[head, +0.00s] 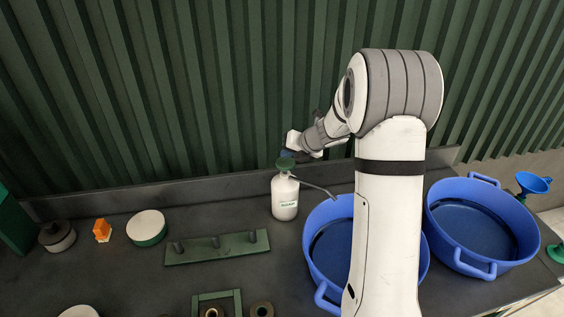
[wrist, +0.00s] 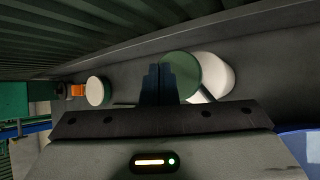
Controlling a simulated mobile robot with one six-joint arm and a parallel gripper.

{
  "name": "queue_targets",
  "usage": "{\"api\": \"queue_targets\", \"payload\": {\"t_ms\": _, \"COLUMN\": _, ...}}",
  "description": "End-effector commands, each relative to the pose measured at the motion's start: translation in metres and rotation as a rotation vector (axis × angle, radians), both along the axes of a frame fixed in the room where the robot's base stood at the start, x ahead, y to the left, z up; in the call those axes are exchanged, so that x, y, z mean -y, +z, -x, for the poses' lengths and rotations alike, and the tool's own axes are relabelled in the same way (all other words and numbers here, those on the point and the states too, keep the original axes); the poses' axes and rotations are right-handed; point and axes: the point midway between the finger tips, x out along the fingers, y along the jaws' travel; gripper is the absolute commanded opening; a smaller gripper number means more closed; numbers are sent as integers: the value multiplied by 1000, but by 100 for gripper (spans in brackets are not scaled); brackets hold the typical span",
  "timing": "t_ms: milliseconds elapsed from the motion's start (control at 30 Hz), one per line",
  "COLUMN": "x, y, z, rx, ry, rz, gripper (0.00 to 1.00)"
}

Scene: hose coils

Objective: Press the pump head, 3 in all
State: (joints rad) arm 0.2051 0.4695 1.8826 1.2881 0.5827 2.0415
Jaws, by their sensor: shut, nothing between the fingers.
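In the wrist view the shut, empty fingers of my gripper (wrist: 158,82) overlap the left edge of the round green pump head (wrist: 182,76). The white bottle (wrist: 217,74) shows behind it.
Two blue tubs with handles, a near one (head: 318,262) and a right one (head: 524,240), stand right of the bottle. A green peg rack (head: 217,249), a white-topped round tin (head: 147,227) and an orange object (head: 102,230) lie left. The ribbed green wall (head: 200,90) rises behind.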

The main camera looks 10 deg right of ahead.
Motion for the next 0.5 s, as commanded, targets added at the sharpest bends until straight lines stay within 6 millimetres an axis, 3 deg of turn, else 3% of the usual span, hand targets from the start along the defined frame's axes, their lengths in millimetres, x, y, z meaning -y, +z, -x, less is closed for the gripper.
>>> {"api": "queue_targets", "payload": {"t_ms": 500, "x": 0, "y": 49, "z": 0, "rx": 0, "ry": 0, "rz": 0, "gripper": 0}}
